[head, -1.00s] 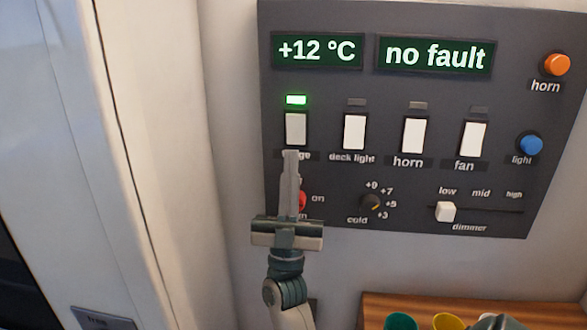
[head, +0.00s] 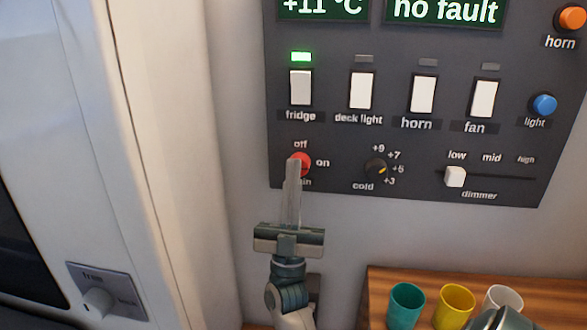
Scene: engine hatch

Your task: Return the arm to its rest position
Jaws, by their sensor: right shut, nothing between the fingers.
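My right gripper (head: 292,165) is shut and empty, with its fingers pointing up in front of the lower left of the dark control panel (head: 330,135). Its tip covers part of the red main knob (head: 303,160), and I cannot tell whether it touches it. The fridge switch (head: 300,88) is above the tip, with its green lamp (head: 301,57) lit. The lamps over the deck light, horn and fan switches are dark. The displays at the top read +11 °C and "no fault". My left gripper is not in view.
A wooden shelf (head: 380,292) at the lower right holds a green cup (head: 405,303), a yellow cup (head: 455,304) and a white cup (head: 502,300). A trim knob (head: 98,301) is at the lower left. The dimmer slider (head: 456,177) stands at low. Bare wall lies below the panel.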

